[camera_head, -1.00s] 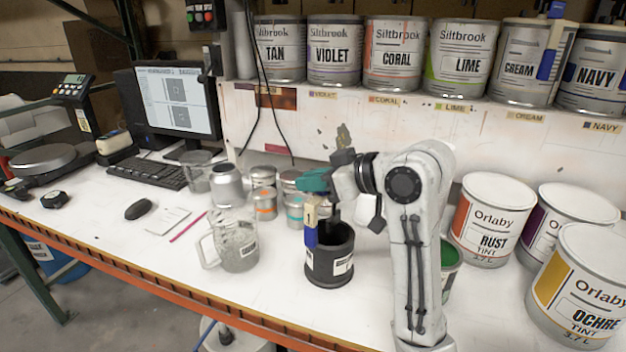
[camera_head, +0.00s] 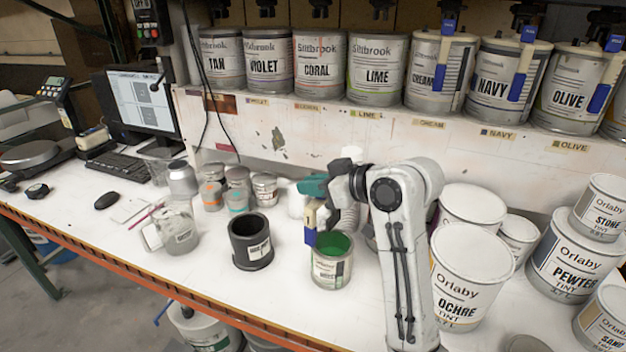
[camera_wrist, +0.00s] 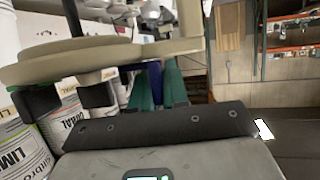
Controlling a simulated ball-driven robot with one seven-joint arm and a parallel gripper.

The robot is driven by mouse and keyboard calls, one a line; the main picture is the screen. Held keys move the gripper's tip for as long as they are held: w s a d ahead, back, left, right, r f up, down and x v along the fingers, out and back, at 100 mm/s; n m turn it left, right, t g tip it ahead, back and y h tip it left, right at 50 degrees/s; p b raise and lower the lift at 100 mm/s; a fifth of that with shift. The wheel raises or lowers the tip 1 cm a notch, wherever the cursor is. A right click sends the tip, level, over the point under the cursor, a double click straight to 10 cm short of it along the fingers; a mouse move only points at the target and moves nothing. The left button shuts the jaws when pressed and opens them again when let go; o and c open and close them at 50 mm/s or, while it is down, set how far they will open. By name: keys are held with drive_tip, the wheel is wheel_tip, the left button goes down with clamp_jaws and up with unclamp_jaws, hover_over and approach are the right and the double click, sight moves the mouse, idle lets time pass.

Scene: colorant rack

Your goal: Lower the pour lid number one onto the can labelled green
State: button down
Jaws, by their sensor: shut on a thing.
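The open can labelled green (camera_head: 332,272) stands upright on the bench with green paint showing inside. My gripper (camera_head: 312,187), with teal fingers (camera_wrist: 160,90), is above the can's left side and shut on the pour lid. In the head view, the lid's beige and blue handle (camera_head: 310,214) hangs from the fingers, its blue end overlapping the can's left rim. I cannot tell whether it touches. In the wrist view, the beige lid (camera_wrist: 85,62) is seen nearly edge-on; its number is not readable. My arm hides part of the lid in the head view.
A black pot (camera_head: 250,250) stands close left of the can, with a glass jug (camera_head: 178,232) beyond it. Several small tins (camera_head: 237,198) stand behind. The bench front left is clear.

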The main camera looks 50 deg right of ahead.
idle(0.3)
drive_tip(key=shift+f, duration=0.2)
wheel_tip(320, 180, down, 14)
drive_tip(key=b, duration=0.9)
drive_tip(key=shift+f, duration=0.2)
drive_tip(key=shift+f+b, duration=0.3)
drive_tip(key=shift+f, duration=0.3)
idle(1.2)
drive_tip(key=c, duration=1.1)
unclamp_jaws()
drive_tip(key=shift+o, duration=0.2)
drive_tip(key=b+v, duration=0.1)
drive_tip(key=v, duration=0.9)
drive_tip(key=shift+s+r, duration=0.2)
drive_tip(key=shift+s, duration=0.15)
